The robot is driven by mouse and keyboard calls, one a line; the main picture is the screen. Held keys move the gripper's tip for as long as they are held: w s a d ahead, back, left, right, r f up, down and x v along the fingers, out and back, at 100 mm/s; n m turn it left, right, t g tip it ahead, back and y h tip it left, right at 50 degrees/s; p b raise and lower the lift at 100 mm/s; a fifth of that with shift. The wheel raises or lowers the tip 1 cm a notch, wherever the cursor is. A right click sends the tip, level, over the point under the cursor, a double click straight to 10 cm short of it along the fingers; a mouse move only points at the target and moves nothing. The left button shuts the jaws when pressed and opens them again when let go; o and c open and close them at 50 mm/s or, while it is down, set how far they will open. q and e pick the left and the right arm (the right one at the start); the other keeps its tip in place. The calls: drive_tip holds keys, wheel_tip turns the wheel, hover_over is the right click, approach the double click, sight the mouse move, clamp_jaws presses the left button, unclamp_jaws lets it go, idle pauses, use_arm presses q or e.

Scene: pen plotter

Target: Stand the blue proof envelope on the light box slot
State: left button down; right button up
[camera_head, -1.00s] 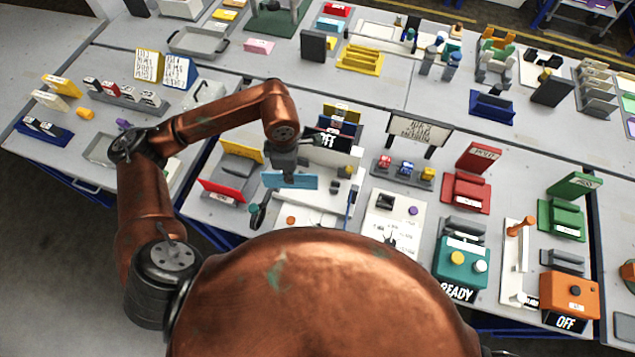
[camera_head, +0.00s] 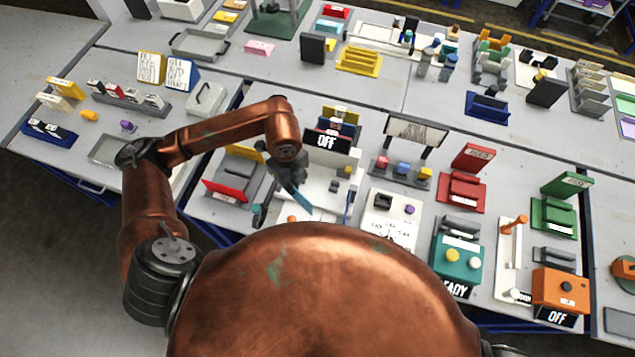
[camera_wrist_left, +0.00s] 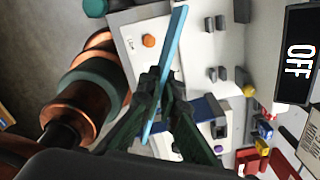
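My left gripper (camera_head: 286,182) is shut on the blue proof envelope (camera_head: 300,201), a thin light-blue plate. In the head view the envelope is tilted and seen nearly edge-on. In the left wrist view the dark fingers (camera_wrist_left: 163,95) grip it, and the envelope (camera_wrist_left: 172,50) sticks out beyond them. A black OFF display (camera_head: 327,141) stands behind this panel. I cannot tell for sure which part is the light box slot. My right gripper is not in view.
A red and yellow holder (camera_head: 228,188) stands left of the gripper. A white panel with knobs (camera_head: 391,215) is to the right, in front of a row of coloured blocks (camera_head: 402,168). A teal box (camera_head: 458,255) and an orange box (camera_head: 561,292) stand farther right.

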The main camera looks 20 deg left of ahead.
use_arm(q)
drive_tip(key=n, duration=0.5)
drive_tip(key=shift+s+d+n+p, duration=0.1)
drive_tip(key=shift+d+n+p, duration=0.15)
drive_tip(key=shift+n+p, duration=0.1)
drive_tip(key=w+d+f+p, duration=0.1)
drive_tip(key=w+f, duration=0.3)
drive_tip(key=w+d+f+p, duration=0.1)
drive_tip(key=w+f, duration=0.3)
drive_tip(key=w+d+f+p, duration=0.1)
drive_tip(key=w+d+f, duration=0.1)
drive_tip(key=w+f, duration=0.2)
drive_tip(key=shift+w+f, duration=0.1)
drive_tip(key=shift+w, duration=0.4)
drive_tip(key=shift+f, duration=0.4)
drive_tip(key=shift+f, duration=0.1)
